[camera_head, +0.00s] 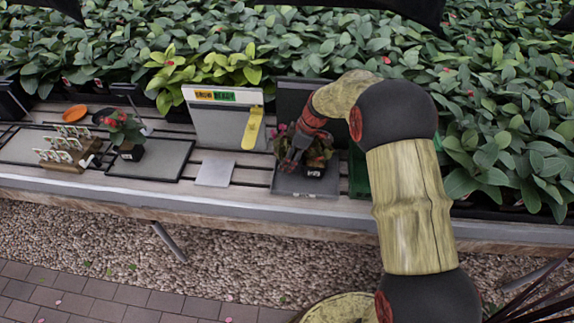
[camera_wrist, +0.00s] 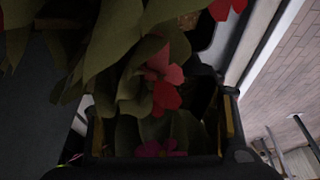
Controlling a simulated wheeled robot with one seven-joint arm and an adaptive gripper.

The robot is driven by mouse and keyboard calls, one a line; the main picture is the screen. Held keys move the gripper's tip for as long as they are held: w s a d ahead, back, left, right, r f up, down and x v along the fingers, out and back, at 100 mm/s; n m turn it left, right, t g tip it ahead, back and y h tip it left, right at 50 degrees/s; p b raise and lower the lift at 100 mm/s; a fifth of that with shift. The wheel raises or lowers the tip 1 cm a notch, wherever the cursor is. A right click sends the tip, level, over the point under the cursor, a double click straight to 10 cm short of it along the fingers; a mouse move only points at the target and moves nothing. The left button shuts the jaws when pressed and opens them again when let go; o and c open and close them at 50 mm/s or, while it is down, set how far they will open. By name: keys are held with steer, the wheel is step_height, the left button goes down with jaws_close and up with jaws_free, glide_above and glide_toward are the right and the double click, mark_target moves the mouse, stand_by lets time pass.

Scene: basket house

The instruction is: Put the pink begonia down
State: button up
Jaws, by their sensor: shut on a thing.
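The pink begonia (camera_head: 318,152), a leafy plant with pink-red flowers in a small black pot (camera_head: 315,171), is at the grey tray (camera_head: 290,186) right of centre on the bench. My gripper (camera_head: 294,160) comes down over it and is shut on it. I cannot tell whether the pot touches the tray. In the wrist view, dark leaves, a red flower (camera_wrist: 164,80) and a pink flower (camera_wrist: 160,149) fill the space between the fingers of my gripper (camera_wrist: 163,127). The pot is not clear there.
Another potted plant with red flowers (camera_head: 122,128) stands on a dark tray (camera_head: 172,160) to the left. A wooden label rack (camera_head: 68,155), an orange dish (camera_head: 75,113), a white board with a yellow tool (camera_head: 253,128) and a small grey plate (camera_head: 215,172) are on the slatted bench (camera_head: 240,194). Dense foliage lies behind.

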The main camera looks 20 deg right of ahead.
steer(key=shift+f, duration=1.2)
steer(key=shift+f+b, duration=0.15)
steer(key=shift+b, duration=0.25)
steer(key=o, duration=1.4)
steer(key=shift+d+r+p, duration=0.1)
steer(key=shift+r+p, duration=0.25)
steer(key=shift+r, duration=0.15)
steer(key=p+v, duration=0.3)
steer(key=v, duration=0.8)
steer(key=shift+r, duration=0.1)
